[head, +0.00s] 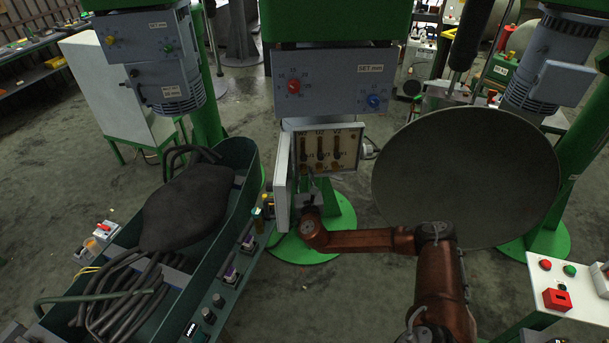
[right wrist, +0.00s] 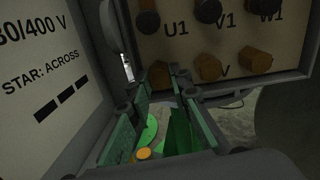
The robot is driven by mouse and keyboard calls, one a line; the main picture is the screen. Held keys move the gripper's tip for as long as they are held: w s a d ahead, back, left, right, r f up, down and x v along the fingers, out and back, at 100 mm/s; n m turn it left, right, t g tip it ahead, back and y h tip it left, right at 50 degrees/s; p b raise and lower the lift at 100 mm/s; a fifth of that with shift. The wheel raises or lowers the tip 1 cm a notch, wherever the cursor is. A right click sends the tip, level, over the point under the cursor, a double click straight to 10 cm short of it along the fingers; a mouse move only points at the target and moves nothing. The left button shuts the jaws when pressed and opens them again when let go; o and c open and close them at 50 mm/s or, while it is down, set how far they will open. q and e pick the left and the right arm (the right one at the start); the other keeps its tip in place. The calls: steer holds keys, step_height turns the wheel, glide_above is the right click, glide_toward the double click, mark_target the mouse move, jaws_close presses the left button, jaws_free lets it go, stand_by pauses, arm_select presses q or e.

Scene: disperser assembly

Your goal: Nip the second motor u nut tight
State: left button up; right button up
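The open terminal box (head: 357,147) of the middle machine shows a cream panel with dark posts and brass nuts. In the right wrist view, the posts labelled U1, V1 and W1 are in the upper row. Below them are several brass nuts. The leftmost brass nut (right wrist: 159,74) is under U1. My right gripper (right wrist: 160,85) reaches up from below, and its fingertips are around or just short of this nut. Whether they touch it is unclear. In the head view my right gripper (head: 311,183) is small, at the panel's lower left. My left gripper is out of view.
The box's open door (head: 283,182) stands close to the left of my right gripper; it also shows in the right wrist view (right wrist: 45,75). A large grey disc (head: 470,175) is to the right. A green trough (head: 225,225) with a dark bag and hoses stands left.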

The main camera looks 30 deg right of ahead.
jaws_close()
steer(key=shift+f+m, duration=0.1)
steer(key=shift+m, duration=0.3)
steer(key=m+b, duration=0.2)
steer(key=shift+f+m, duration=0.1)
steer(key=shift+m, duration=0.3)
steer(key=m+b, duration=0.2)
steer(key=m, duration=0.2)
steer(key=shift+m, duration=0.3)
steer(key=m+b, duration=0.2)
steer(key=m, duration=0.1)
steer(key=shift+m, duration=0.4)
steer(key=m+b, duration=0.2)
steer(key=m, duration=0.4)
steer(key=shift+b, duration=0.3)
steer(key=m+b, duration=0.1)
steer(key=m, duration=0.4)
steer(key=shift+a+m, duration=0.1)
steer(key=shift+m, duration=0.3)
